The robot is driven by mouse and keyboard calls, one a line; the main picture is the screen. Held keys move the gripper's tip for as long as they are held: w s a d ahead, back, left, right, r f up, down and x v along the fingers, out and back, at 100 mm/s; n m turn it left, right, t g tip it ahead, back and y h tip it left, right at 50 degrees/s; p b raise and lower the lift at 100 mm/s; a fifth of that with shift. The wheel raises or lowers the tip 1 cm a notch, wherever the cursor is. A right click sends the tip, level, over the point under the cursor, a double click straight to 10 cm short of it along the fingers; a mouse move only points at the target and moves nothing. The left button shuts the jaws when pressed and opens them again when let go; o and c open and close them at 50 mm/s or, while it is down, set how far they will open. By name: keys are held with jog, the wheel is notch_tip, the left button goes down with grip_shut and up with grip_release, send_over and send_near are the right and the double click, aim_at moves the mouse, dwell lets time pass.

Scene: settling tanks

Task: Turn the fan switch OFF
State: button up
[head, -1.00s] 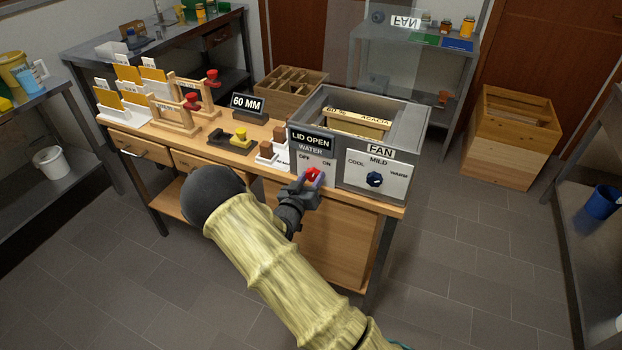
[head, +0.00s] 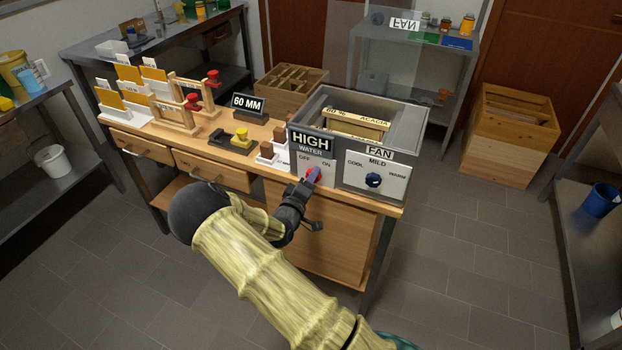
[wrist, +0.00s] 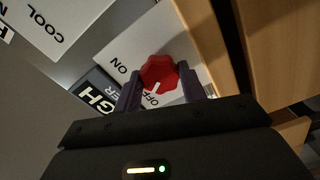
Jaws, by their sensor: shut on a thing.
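A grey box (head: 416,140) stands at the right end of the wooden workbench. Its left front panel reads WATER, with OFF on the left and ON on the right, and carries a red knob (head: 314,173). My gripper (head: 307,184) is at the WATER panel, shut on the red knob. In the wrist view the red knob (wrist: 158,71) sits between the fingertips, and its white mark points toward the partly hidden OFF lettering. The blue knob is untouched.
A sign above the red knob reads HIGH (head: 311,143). The box is open on top, with a frame labelled ACACIA (head: 358,124) inside. Stamps, cards and a 60 MM sign (head: 248,104) fill the bench to the left. The floor in front is clear.

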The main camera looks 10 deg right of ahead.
jog(key=shift+n, duration=0.6)
jog(key=o, duration=1)
jog(key=shift+a, duration=0.1)
jog(key=b+v, duration=0.2)
jog(key=v, duration=1.5)
jog(key=shift+s, duration=0.2)
jog(key=shift+w, duration=0.1)
